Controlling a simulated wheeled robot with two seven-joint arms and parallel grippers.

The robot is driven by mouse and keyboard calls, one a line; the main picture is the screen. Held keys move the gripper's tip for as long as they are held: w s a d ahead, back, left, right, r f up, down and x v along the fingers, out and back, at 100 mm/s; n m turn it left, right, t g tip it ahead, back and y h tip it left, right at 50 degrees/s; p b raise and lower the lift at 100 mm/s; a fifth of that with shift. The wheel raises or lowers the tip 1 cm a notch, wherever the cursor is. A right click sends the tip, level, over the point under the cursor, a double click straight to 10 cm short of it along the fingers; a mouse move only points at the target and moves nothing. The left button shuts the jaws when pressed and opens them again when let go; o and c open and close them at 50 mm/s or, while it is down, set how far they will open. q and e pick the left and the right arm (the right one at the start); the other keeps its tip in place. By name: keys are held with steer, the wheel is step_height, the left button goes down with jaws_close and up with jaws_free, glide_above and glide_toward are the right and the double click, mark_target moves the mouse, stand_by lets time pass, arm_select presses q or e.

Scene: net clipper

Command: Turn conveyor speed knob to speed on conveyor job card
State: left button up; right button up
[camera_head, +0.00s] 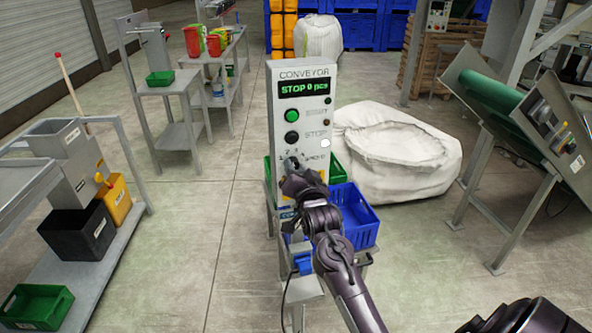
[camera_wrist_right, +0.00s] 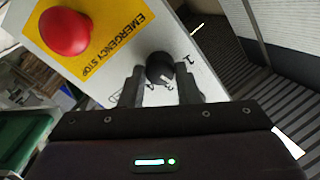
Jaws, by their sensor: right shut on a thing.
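The conveyor control box (camera_head: 303,110) stands upright in the middle of the head view. Its display (camera_head: 303,88) reads "STOP 0 pcs". A green start button (camera_head: 292,116) and a black stop button (camera_head: 292,137) sit below it. My right gripper (camera_head: 292,166) reaches the lower face of the box. In the wrist view the black speed knob (camera_wrist_right: 160,68) sits between the two fingers, and the gripper is shut on it. Numbers are printed around the knob; its pointer setting is hard to read. The job card cannot be made out for certain. My left gripper is not in view.
A red emergency stop button (camera_wrist_right: 65,31) on a yellow plate is close beside the knob. A white bulk bag (camera_head: 395,155) lies further right. Open floor (camera_head: 215,230) is to the left.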

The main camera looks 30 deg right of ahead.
steer(key=m, duration=0.6)
steer(key=shift+m, duration=0.3)
stand_by(0.4)
steer(key=o, duration=1)
